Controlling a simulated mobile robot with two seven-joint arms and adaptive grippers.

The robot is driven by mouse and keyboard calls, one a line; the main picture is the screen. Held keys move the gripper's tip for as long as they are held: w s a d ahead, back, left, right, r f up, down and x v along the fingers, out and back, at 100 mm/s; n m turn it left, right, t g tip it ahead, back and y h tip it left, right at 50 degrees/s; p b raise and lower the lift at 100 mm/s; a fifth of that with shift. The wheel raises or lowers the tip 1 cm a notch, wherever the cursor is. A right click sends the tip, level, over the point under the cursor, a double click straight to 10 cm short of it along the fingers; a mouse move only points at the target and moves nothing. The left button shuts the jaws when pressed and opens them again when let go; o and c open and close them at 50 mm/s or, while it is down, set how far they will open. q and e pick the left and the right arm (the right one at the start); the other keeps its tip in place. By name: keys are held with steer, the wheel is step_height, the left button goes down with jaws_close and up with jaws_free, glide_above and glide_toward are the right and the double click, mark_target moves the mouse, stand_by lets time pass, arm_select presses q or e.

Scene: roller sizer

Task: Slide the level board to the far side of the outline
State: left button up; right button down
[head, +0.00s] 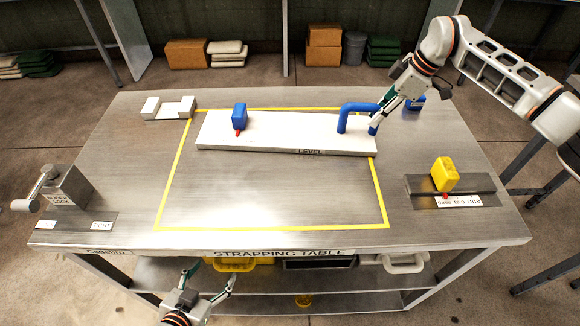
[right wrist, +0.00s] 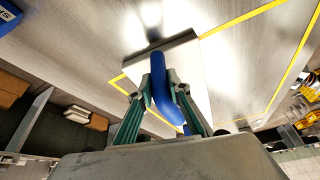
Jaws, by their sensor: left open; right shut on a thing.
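The white level board (head: 270,136), marked LEVEL on its front edge, lies at the far part of the yellow outline (head: 270,229) on the metal table. Its left end is inside the outline and its right end reaches past the outline's right line. A blue handle (head: 357,106) stands at its right end, and a blue block with a red tip (head: 239,117) stands near its left end. My right gripper (head: 376,122) is shut on the blue handle, also seen in the right wrist view (right wrist: 166,95). My left gripper (head: 209,285) is open and empty, low in front of the table.
A crank device (head: 62,187) stands at the table's left. A yellow block (head: 445,173) stands on a dark plate at the right. White blocks (head: 168,108) sit at the back left, and a blue block (head: 414,103) at the back right. The outline's near part is clear.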

steer(key=shift+w+f+b, duration=0.1)
steer(key=shift+w+b, duration=0.55)
steer(key=shift+w, duration=0.95)
steer(key=c, duration=1.8)
jaws_free()
steer(key=v, duration=1.2)
